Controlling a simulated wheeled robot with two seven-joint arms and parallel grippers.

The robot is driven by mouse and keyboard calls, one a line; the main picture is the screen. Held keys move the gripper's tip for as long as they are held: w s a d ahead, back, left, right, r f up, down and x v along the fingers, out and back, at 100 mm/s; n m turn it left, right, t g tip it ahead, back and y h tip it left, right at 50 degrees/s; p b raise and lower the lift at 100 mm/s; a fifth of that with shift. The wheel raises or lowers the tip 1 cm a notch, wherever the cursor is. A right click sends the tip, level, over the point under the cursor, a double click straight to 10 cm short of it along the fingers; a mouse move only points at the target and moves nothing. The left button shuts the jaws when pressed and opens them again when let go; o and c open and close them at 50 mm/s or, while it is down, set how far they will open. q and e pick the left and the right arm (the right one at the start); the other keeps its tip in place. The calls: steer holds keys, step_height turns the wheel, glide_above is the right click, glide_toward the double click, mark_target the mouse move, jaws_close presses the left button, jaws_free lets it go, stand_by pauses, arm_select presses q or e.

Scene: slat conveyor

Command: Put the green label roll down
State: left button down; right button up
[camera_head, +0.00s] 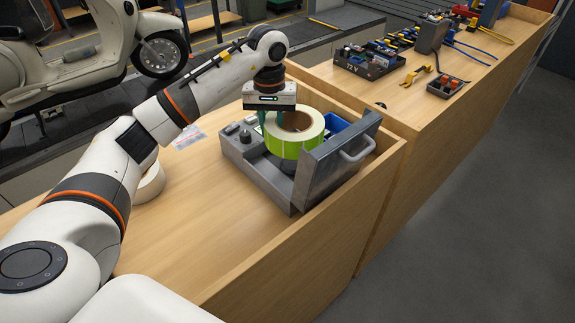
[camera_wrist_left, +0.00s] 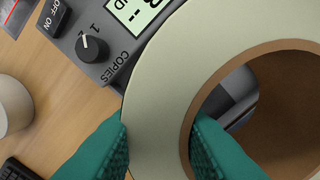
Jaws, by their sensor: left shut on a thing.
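The green label roll (camera_head: 295,151) has a green printed side, a pale top and a brown core. It is over the open grey label printer (camera_head: 247,170), its axis near upright; I cannot tell if it touches the printer. My left gripper (camera_head: 280,117) comes from above and is shut on the roll's wall, one teal finger in the core and one outside. The wrist view shows the roll's pale face (camera_wrist_left: 165,85) between the fingers (camera_wrist_left: 160,145). The printer's dial and display (camera_wrist_left: 140,12) show beside it. My right gripper is not in view.
The printer's raised lid with a handle (camera_head: 335,165) stands close to the roll's right. A pale roll (camera_head: 151,184) lies left, partly behind my arm. Bare wood (camera_head: 205,225) lies in front. A black crate (camera_head: 366,64) stands on the far bench.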

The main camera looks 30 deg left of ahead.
arm_select(q)
steer(key=f+p, duration=0.1)
steer(key=f, duration=0.3)
steer(key=shift+w+a+f+p, duration=0.15)
steer(key=shift+w+f+p, duration=0.05)
steer(key=shift+f+p, duration=0.15)
steer(key=shift+s+f+p, duration=0.1)
steer(key=shift+f+p, duration=0.2)
steer(key=shift+f, duration=0.55)
step_height(320, 180, down, 2)
steer(key=shift+f+p, duration=0.15)
steer(key=shift+p, duration=0.3)
steer(key=shift+f, duration=0.3)
steer(key=shift+f+b, duration=0.2)
steer(key=shift+b, duration=0.1)
steer(key=c, duration=1.4)
jaws_free()
steer(key=shift+c, duration=0.2)
